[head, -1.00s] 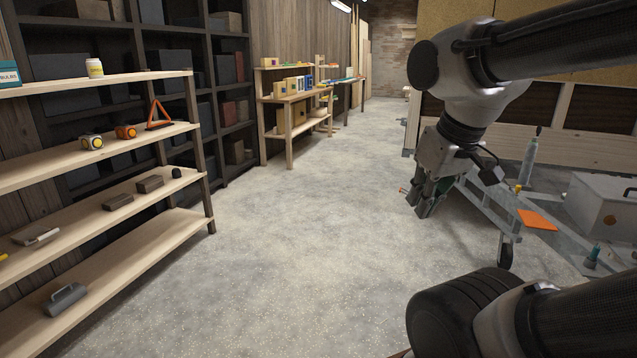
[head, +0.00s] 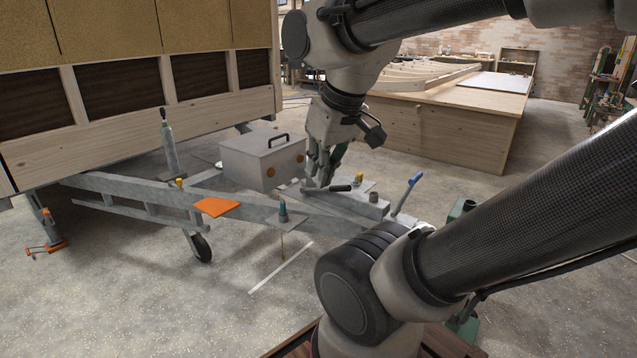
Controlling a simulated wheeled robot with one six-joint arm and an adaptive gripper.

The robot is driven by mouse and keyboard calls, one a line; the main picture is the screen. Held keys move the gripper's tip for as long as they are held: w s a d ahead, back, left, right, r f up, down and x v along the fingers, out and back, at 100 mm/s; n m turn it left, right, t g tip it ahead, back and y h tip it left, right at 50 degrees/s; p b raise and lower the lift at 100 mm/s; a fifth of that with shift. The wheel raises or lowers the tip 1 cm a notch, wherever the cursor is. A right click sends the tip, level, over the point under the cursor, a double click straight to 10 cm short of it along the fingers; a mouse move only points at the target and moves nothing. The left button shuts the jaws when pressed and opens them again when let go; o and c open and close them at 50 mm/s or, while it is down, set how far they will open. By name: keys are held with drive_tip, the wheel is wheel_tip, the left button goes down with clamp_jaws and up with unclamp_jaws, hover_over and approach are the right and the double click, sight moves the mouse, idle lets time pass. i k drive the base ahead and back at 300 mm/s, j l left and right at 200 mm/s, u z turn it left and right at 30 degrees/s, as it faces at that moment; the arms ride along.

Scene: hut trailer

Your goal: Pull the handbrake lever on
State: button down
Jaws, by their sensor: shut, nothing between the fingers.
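What looks like the handbrake lever (head: 340,188) is a short grey bar with a dark grip, lying nearly level over the trailer's grey drawbar (head: 262,214) in the head view. My gripper (head: 318,181) points down just above or beside this lever. It is shut with nothing between its fingers. The fingertips overlap the lever's left part in the picture, and I cannot tell whether they touch it. A lever with a blue handle (head: 415,180) stands tilted to the right, near the drawbar's front end.
A grey box (head: 262,160) with a black handle sits behind the drawbar. A grey bottle (head: 168,145) stands farther left. An orange plate (head: 217,207) and a teal-topped fitting (head: 283,213) are on the drawbar. A wooden bench (head: 455,125) stands behind. Floor at lower left is clear.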

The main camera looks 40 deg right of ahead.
sight(345, 188)
drive_tip(key=i+l+z, duration=0.1)
drive_tip(key=i+z, duration=0.7)
drive_tip(key=i, duration=0.05)
